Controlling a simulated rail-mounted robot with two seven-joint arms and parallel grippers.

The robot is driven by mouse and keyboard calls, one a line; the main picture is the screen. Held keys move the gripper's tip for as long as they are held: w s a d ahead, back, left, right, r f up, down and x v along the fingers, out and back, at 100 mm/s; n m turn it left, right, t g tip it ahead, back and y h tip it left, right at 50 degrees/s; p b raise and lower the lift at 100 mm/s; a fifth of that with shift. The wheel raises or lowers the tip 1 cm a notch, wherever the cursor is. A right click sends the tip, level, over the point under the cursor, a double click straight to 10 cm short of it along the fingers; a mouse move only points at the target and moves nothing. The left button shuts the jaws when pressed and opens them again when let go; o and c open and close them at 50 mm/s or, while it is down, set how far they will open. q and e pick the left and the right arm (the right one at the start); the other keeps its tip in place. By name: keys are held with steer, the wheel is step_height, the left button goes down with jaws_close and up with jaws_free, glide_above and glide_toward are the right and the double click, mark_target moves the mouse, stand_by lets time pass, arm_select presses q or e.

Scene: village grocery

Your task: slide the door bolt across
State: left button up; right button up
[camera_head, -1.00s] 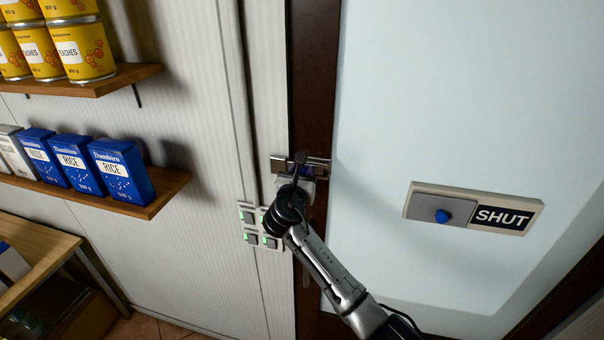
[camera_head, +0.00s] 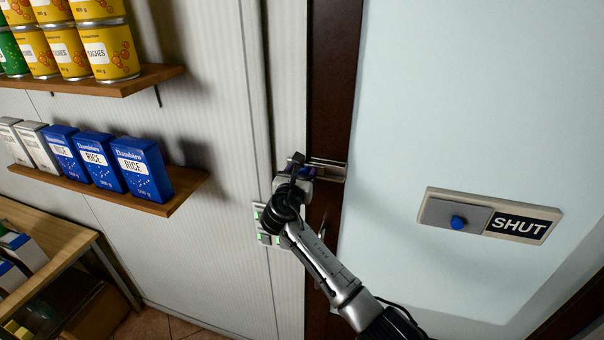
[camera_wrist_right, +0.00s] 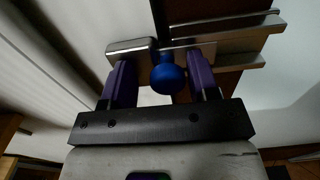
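The door bolt (camera_head: 325,170) is a metal slide on the dark frame at the edge of the pale door. In the right wrist view its blue knob (camera_wrist_right: 167,77) stands between the two purple fingers of my right gripper (camera_wrist_right: 162,82). The right finger is against or very close to the knob; a small gap shows at the left finger. The fingers are open around the knob. The metal bar (camera_wrist_right: 130,47) reaches left past the knob. In the head view my right gripper (camera_head: 298,172) hides the bolt's left part. My left gripper is out of view.
A sliding sign (camera_head: 490,216) reading SHUT, with a blue knob, is on the door (camera_head: 450,110). A panel of green-lit switches (camera_head: 264,238) lies just below my right gripper. Shelves with rice boxes (camera_head: 143,170) and yellow cans (camera_head: 108,50) are at the left.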

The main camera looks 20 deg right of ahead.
steer(key=shift+b+v, duration=1.5)
steer(key=shift+v, duration=5.4)
steer(key=shift+d+r, duration=0.1)
